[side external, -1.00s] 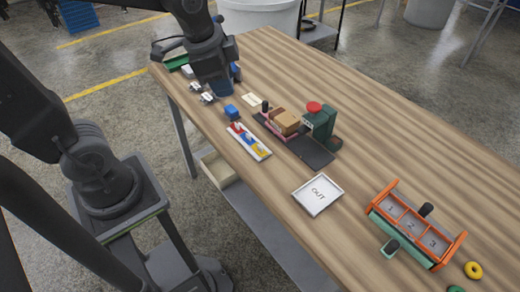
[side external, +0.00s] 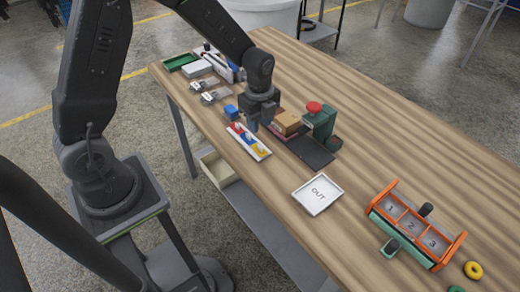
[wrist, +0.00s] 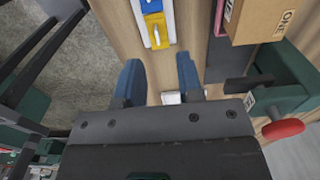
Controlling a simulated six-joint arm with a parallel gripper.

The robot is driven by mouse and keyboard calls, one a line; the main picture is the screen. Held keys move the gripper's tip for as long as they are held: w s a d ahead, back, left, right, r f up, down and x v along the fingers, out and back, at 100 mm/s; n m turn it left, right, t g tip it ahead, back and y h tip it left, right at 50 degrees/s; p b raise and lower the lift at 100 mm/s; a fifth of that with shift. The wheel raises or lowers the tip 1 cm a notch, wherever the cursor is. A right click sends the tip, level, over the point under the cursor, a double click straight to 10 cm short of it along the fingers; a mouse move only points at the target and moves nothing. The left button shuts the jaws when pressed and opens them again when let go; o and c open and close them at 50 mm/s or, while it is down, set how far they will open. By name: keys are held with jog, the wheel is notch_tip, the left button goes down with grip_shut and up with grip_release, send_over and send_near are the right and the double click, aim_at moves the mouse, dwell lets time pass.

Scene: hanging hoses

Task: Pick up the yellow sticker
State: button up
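The yellow sticker (side external: 261,150) lies at the near end of a white strip (side external: 239,141) on the table. Red and blue stickers sit farther along the strip. In the wrist view the yellow sticker (wrist: 154,28) shows near the top centre, on the white strip, with a blue piece beside it. My gripper (side external: 259,126) points down above the table beside the strip. In the wrist view its two blue fingers (wrist: 160,82) are apart with wood between them. The yellow sticker is beyond the fingertips, not between them.
A brown box (side external: 287,123) and a green device with a red knob (side external: 314,107) stand close right of my gripper. A blue cube (side external: 231,112) sits behind the strip. The OUT tray (side external: 318,194) and an orange numbered rack (side external: 410,225) stand nearer the right.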

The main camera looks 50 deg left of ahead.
aim_at(260, 149)
notch_tip(260, 149, down, 3)
jog(key=shift+r, duration=0.15)
jog(key=shift+s+d+f, duration=0.15)
jog(key=shift+f, duration=1.15)
jog(key=shift+s+d+f, duration=0.1)
jog(key=shift+s+f, duration=0.05)
jog(key=shift+f, duration=1.15)
grip_shut()
